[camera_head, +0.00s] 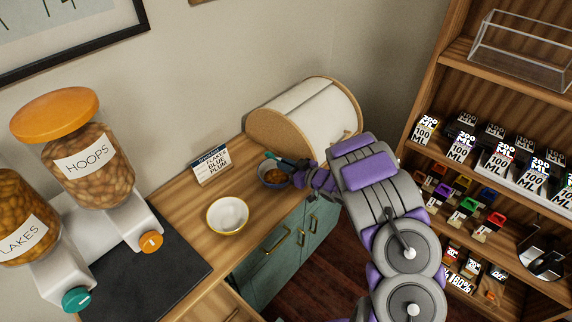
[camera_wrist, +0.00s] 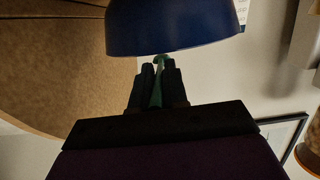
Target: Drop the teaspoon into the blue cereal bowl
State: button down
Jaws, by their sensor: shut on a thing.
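The blue cereal bowl (camera_head: 264,178) stands on the wooden counter near its front edge and holds orange-brown cereal. It also fills the top of the wrist view (camera_wrist: 175,28). My gripper (camera_head: 301,166) is at the right side of the bowl, close to its rim. In the wrist view my gripper (camera_wrist: 157,80) is shut on a green teaspoon (camera_wrist: 157,88). In the head view a teal length of the teaspoon (camera_head: 276,157) reaches left over the far side of the bowl. I cannot tell whether the teaspoon touches the bowl. The gripper hides part of the spoon.
A white bowl with a yellow rim (camera_head: 228,216) stands to the left. A "Blue Plum" card (camera_head: 211,166) stands behind, and a roll-front bread bin (camera_head: 305,115) is behind the bowl. Cereal dispensers (camera_head: 95,160) are at left. A stocked shelf (camera_head: 450,60) is at right.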

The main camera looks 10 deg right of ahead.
jog(key=shift+f+b, duration=0.55)
jog(key=shift+f, duration=0.65)
jog(key=shift+r, duration=0.1)
jog(key=c, duration=1.1)
grip_release()
jog(key=p+v, duration=0.2)
jog(key=v, duration=1.5)
jog(key=shift+s+d+p, duration=0.15)
jog(key=shift+s+p, duration=0.05)
jog(key=shift+p, duration=0.15)
